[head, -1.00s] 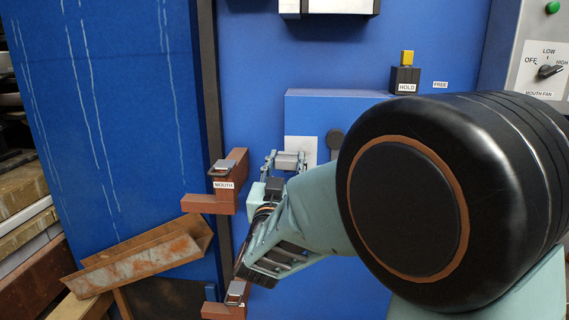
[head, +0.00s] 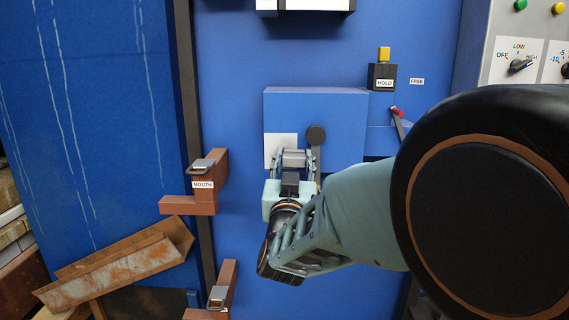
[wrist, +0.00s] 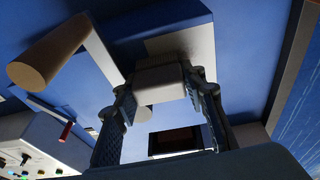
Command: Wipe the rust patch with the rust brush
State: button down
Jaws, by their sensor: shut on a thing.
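My gripper (head: 294,160) is in front of the blue box on the wall, its fingers closed on a pale grey block. A pale plate (head: 276,148) on the blue box (head: 340,112) is just behind and left of the fingers. I cannot tell whether the block touches it. Rusty stains show on a steel channel (head: 108,276) at lower left, well away from my gripper.
A crank with a round knob (head: 316,135) stands close right of my fingers; it also shows in the wrist view (wrist: 45,60). Brown brackets, one labelled MOUTH (head: 203,184), jut out at left. A HOLD switch (head: 383,78) and a control panel (head: 515,60) are at right.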

aim_at(280, 143)
jog(key=shift+d+r, duration=0.4)
jog(key=shift+r, duration=0.1)
jog(key=shift+a, duration=1.95)
jog(key=shift+w+a, duration=0.15)
jog(key=shift+a, duration=1.65)
jog(key=shift+r, duration=0.4)
jog(key=shift+d+b, duration=0.45)
jog(key=shift+d, duration=3.5)
jog(key=shift+h, duration=0.3)
jog(key=shift+s+a+r, duration=0.1)
jog(key=shift+s+a, duration=0.05)
jog(key=shift+s, duration=1.45)
jog(key=shift+s+a, duration=0.15)
jog(key=shift+s, duration=1.45)
